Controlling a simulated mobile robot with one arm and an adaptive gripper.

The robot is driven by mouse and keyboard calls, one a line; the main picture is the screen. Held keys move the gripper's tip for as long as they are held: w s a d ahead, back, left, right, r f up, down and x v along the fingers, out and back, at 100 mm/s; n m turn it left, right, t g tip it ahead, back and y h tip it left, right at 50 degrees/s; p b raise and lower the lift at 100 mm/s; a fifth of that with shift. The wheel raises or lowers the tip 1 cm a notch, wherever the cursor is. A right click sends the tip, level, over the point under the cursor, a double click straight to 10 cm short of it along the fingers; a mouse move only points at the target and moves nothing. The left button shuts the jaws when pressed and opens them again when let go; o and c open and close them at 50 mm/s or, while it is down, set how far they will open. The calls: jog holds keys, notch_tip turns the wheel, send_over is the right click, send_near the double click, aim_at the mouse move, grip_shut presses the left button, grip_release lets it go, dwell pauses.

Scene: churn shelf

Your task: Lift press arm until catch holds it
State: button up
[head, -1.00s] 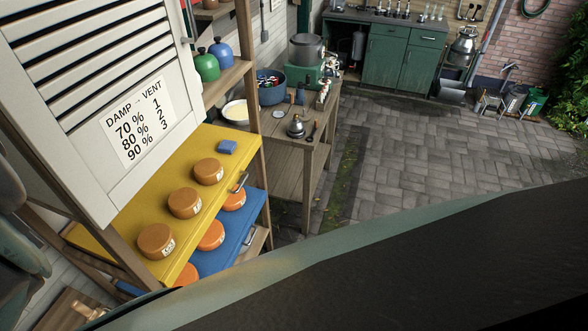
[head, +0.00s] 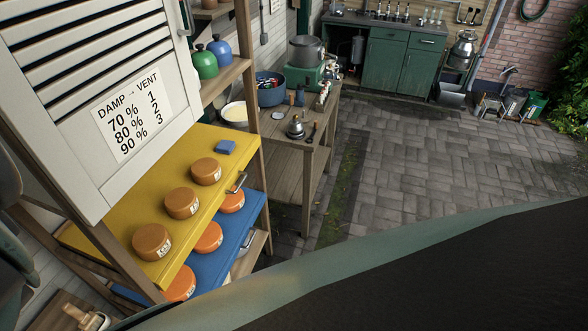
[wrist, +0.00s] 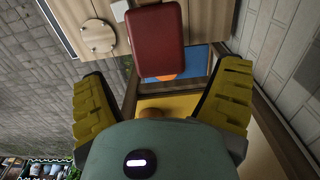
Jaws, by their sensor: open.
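My gripper (wrist: 164,68) shows in the wrist view with its two yellow-padded fingers spread wide apart and nothing between the pads. A dark red block (wrist: 158,38) lies beyond the fingertips, apart from the pads as far as I can tell. To its left, a round pale wooden disc (wrist: 97,36) sits against planks. I cannot make out for certain which part is the press arm, nor its catch. In the head view, a wooden board (head: 58,308) with a pale fitting (head: 88,319) is cut off at the bottom left.
A wooden rack holds a yellow shelf (head: 130,205) and a blue shelf (head: 222,252) with several orange cheeses. A louvred white door (head: 90,80) hangs in front of it. A workbench (head: 290,150) stands behind. The paved floor (head: 430,140) is clear.

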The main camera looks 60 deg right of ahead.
jog(key=shift+w+f, duration=0.1)
jog(key=shift+f, duration=1.4)
jog(key=shift+c, duration=0.3)
jog(key=c, duration=1.3)
jog(key=shift+o, duration=0.2)
jog(key=shift+s+a+r+h+p, duration=0.1)
jog(key=shift+r+p, duration=0.1)
jog(key=shift+r, duration=0.25)
jog(key=shift+s+a+r+h+p, duration=0.1)
jog(key=shift+a+r+p, duration=0.1)
jog(key=shift+r, duration=0.3)
jog(key=shift+a+r+h+p, duration=0.1)
jog(key=shift+r+p, duration=0.1)
jog(key=shift+r, duration=0.25)
jog(key=o, duration=1.3)
jog(key=shift+d, duration=0.1)
